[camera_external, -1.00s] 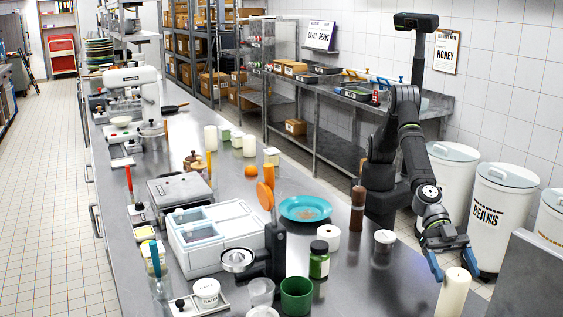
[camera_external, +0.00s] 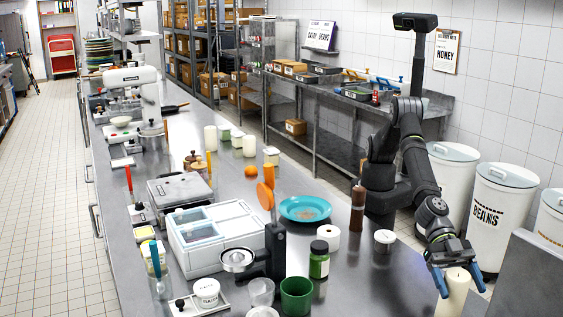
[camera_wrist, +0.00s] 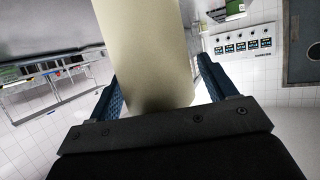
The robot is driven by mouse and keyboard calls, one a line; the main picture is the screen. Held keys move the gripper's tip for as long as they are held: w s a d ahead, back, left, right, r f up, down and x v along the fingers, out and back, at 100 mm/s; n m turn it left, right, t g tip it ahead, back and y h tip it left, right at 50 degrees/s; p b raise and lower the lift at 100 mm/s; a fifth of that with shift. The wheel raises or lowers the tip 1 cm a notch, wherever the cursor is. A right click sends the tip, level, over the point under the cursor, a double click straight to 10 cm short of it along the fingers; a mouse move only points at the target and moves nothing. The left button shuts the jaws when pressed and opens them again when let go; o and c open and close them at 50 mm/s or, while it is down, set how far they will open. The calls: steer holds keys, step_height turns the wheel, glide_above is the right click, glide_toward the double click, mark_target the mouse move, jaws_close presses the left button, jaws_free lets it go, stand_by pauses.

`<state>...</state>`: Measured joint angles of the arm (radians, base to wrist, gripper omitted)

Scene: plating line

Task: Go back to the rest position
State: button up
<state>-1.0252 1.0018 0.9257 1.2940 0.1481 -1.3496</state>
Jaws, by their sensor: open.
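My gripper (camera_external: 460,283) is at the right front end of the steel counter, its blue fingers apart. A tall cream cylinder (camera_external: 453,297), like a candle or a paper roll, stands upright there. In the external view the fingers are on either side of its upper part. In the wrist view the cylinder (camera_wrist: 152,55) rises between the blue fingers (camera_wrist: 160,88), with a gap showing at the right finger. Whether the left finger touches it I cannot tell. The cylinder's lower end is cut off by the external view's bottom edge.
Near my arm on the counter (camera_external: 365,285) stand a brown pepper mill (camera_external: 357,208), a small lidded jar (camera_external: 384,240), a white roll (camera_external: 328,237) and a green jar (camera_external: 319,262). A turquoise plate (camera_external: 304,209) lies farther back. White bins (camera_external: 500,215) stand right, beside a grey panel (camera_external: 528,275).

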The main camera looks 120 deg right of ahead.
steer(key=shift+r, duration=0.1)
steer(key=shift+s+d+r, duration=0.1)
steer(key=shift+d+r, duration=0.1)
steer(key=v, duration=1.1)
steer(key=x, duration=1.1)
steer(key=shift+a+f, duration=0.25)
steer(key=shift+r, duration=1.95)
steer(key=w+d+r, duration=0.5)
steer(key=d+r, duration=0.5)
steer(key=shift+w+d, duration=0.2)
steer(key=shift+w, duration=0.15)
